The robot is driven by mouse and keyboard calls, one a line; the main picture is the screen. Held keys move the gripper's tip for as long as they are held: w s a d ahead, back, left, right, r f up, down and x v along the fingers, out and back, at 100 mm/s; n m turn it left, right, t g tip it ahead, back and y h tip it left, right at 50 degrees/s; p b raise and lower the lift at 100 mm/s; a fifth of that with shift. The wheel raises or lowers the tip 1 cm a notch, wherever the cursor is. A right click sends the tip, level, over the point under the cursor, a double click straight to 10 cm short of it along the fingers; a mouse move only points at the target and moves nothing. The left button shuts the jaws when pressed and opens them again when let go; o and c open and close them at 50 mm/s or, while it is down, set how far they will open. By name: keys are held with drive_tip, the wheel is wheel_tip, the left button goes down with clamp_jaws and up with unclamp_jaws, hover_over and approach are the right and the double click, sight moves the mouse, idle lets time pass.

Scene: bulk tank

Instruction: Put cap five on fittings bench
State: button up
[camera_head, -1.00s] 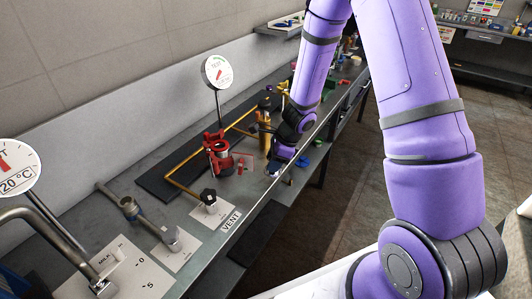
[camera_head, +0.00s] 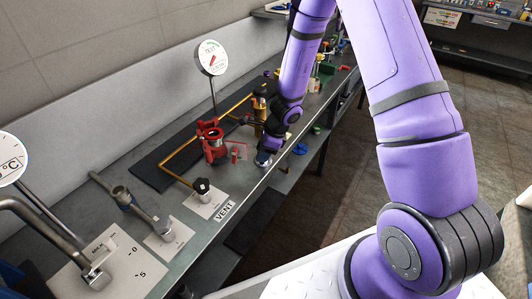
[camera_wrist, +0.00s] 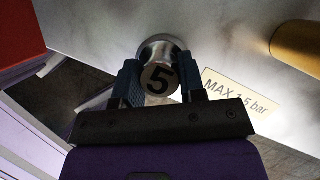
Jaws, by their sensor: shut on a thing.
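Cap five (camera_wrist: 160,78) is a round metal cap with a grey face marked with a black 5, in the middle of the wrist view. My gripper (camera_wrist: 160,88) is shut on it, one finger on each side. A shiny metal rim shows behind the cap; whether it is seated on something or held clear is hard to tell. In the head view my gripper (camera_head: 264,158) is low at the front edge of the steel bench (camera_head: 95,166), right of a red fitting; the cap cannot be made out there.
A red clamp-like fitting (camera_head: 214,147), a brass pipe (camera_head: 181,159) and a round dial (camera_head: 211,58) stand close by. A MAX 1.5 bar label (camera_wrist: 238,93) lies beside the cap. Another bench with goods (camera_head: 478,50) stands at the back right across open floor.

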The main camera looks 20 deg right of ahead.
drive_tip(key=shift+f, duration=0.1)
drive_tip(key=o, duration=1)
drive_tip(key=shift+f, duration=0.1)
drive_tip(key=v, duration=1.3)
drive_tip(key=s+a+r+n, duration=0.1)
drive_tip(key=s+r+n, duration=0.25)
drive_tip(key=r, duration=0.25)
drive_tip(key=s+r+n+t, duration=0.1)
drive_tip(key=s+r+n, duration=0.25)
drive_tip(key=r, duration=0.35)
drive_tip(key=s+a+r+n, duration=0.1)
drive_tip(key=s+r+n, duration=0.1)
drive_tip(key=r+n, duration=0.3)
drive_tip(key=s+d+r+n+t+h, duration=0.1)
drive_tip(key=s+d+r+n+h, duration=0.1)
drive_tip(key=s+r+n, duration=0.3)
drive_tip(key=s+d+r+n+t+h, duration=0.1)
drive_tip(key=s+r+n, duration=0.4)
drive_tip(key=s, duration=0.8)
drive_tip(key=shift+s+d+r+t+h, duration=0.25)
drive_tip(key=shift+d+r+t+h, duration=0.05)
drive_tip(key=shift+d+r+h, duration=0.35)
